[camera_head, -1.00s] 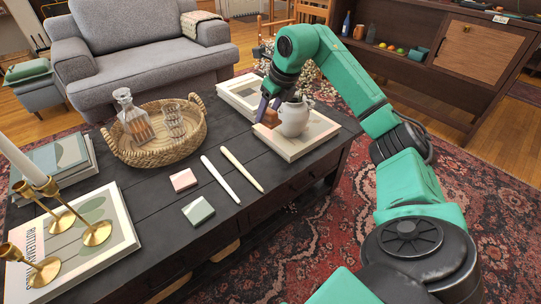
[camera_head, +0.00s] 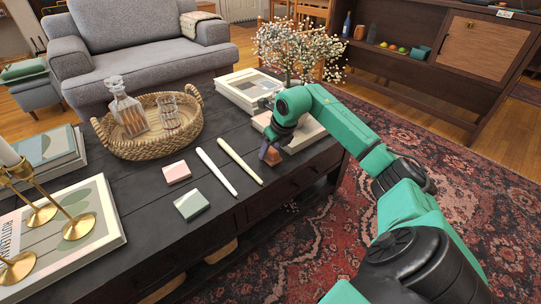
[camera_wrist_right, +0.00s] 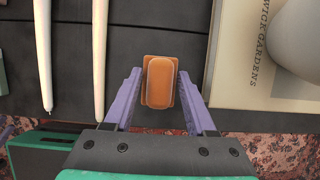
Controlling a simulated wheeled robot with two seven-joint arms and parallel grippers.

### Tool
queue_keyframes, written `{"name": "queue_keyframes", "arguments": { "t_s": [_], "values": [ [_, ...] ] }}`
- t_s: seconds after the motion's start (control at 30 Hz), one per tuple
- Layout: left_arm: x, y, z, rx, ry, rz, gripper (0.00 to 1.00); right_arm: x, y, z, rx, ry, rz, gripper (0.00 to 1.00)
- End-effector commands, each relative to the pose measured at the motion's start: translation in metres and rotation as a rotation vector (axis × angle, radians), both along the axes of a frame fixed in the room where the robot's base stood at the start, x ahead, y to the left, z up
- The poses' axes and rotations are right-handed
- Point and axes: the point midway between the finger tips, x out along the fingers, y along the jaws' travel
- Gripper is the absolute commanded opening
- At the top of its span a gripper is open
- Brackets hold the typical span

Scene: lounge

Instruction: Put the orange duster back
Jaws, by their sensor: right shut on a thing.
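The orange duster (camera_head: 273,157) is a small orange block. My right gripper (camera_head: 268,152) is shut on it, near the front edge of the dark coffee table (camera_head: 146,201), to the right of the cream marker (camera_head: 240,160). In the right wrist view the duster (camera_wrist_right: 160,85) lies between the two purple fingers of the gripper (camera_wrist_right: 160,75), over bare table between the cream marker and a book. I cannot tell whether its underside touches the table. A pink block (camera_head: 176,172) and a green block (camera_head: 192,204) lie left of the markers. My left gripper is out of view.
A white marker (camera_head: 216,172) lies beside the cream one. A book (camera_wrist_right: 235,75) with a rounded pale vase (camera_wrist_right: 300,40) borders the duster on the right. A wicker tray (camera_head: 112,147) holding a decanter and glasses, stacked books and brass candlesticks (camera_head: 80,226) occupy the rest of the table.

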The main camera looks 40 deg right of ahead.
Motion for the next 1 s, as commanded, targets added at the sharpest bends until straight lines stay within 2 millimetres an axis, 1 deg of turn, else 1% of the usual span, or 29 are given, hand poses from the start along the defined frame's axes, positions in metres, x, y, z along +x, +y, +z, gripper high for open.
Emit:
{"name": "queue_keyframes", "arguments": {
  "t_s": [0.03,0.17,0.3,0.33,0.37,0.4,0.67,0.77,0.87,0.97,1.0],
  "values": [
    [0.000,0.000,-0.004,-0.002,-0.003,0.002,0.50,0.000,0.000,-0.007,0.001,-0.001,0.000,0.04],
    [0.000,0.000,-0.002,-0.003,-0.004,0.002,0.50,0.000,0.000,-0.005,0.000,-0.002,0.000,0.04],
    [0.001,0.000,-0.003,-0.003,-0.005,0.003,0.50,0.000,0.000,-0.007,0.000,-0.001,0.000,0.04],
    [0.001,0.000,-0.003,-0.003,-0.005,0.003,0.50,0.000,0.000,-0.008,0.000,-0.002,0.000,0.60],
    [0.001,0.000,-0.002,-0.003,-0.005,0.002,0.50,0.000,0.000,-0.007,0.000,-0.002,0.000,0.71],
    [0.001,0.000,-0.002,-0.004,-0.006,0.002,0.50,0.000,0.000,-0.007,0.000,-0.002,0.000,0.86],
    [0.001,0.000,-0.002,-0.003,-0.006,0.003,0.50,0.000,0.000,-0.007,0.000,-0.001,0.000,0.86],
    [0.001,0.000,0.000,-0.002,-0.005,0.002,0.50,0.000,0.000,-0.002,-0.001,-0.002,0.000,0.86],
    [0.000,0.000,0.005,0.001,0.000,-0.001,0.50,-0.006,-0.001,0.013,-0.004,-0.002,-0.002,0.86],
    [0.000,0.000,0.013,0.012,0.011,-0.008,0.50,-0.016,-0.002,0.038,-0.006,-0.002,-0.001,0.86],
    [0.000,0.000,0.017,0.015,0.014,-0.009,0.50,-0.020,-0.001,0.049,-0.006,-0.002,-0.001,0.86]
  ]
}}
